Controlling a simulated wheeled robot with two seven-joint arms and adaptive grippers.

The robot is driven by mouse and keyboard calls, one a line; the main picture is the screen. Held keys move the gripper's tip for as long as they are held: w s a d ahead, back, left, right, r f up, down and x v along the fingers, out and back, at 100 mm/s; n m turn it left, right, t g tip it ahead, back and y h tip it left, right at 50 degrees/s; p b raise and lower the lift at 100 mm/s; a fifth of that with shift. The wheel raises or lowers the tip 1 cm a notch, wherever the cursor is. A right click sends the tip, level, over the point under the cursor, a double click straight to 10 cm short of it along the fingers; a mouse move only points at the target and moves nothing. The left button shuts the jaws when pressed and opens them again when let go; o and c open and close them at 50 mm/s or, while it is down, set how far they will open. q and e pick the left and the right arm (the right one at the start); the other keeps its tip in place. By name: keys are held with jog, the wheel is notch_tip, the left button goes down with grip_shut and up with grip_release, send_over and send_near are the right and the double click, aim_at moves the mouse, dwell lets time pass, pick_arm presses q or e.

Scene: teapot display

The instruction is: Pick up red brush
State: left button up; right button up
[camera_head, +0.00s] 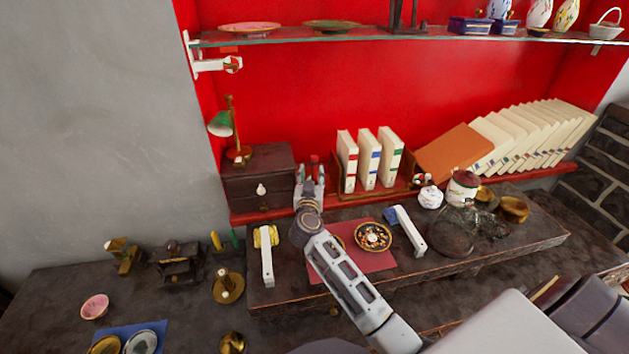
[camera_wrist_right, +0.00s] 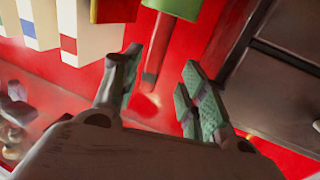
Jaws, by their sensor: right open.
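A red, stick-like item, which looks like the red brush (camera_wrist_right: 152,62), shows in the right wrist view between my fingertips, near the red back wall. Its upper part meets green and tan pieces at the top edge, so I cannot tell its full shape. In the head view only a small bit of red (camera_head: 314,159) shows at my fingers, between the dark cabinet and the white books. My right gripper (camera_head: 309,174) reaches up to the red ledge there. In the right wrist view the gripper (camera_wrist_right: 160,68) is open, with one finger on each side of the red item. My left gripper is out of view.
A dark drawer cabinet (camera_head: 256,180) stands close left of the gripper, and white books (camera_head: 368,160) stand close right. A glass shelf (camera_head: 400,36) runs above. Below, a dark raised stand (camera_head: 490,252) carries a black ornate plate (camera_head: 373,237) and a glass teapot (camera_head: 455,233).

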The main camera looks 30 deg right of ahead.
aim_at(314, 169)
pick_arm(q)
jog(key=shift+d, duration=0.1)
pick_arm(e)
jog(key=shift+w+d, duration=0.25)
jog(key=x, duration=0.3)
jog(key=shift+d+f+b, duration=0.15)
jog(key=shift+d+b, duration=0.15)
jog(key=shift+d, duration=0.05)
jog(key=shift+w+d, duration=0.15)
jog(key=shift+w, duration=0.15)
jog(key=shift+w+d, duration=0.1)
jog(key=shift+w, duration=0.1)
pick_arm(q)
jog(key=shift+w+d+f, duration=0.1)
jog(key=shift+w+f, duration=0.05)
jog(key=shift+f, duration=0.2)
pick_arm(e)
grip_shut()
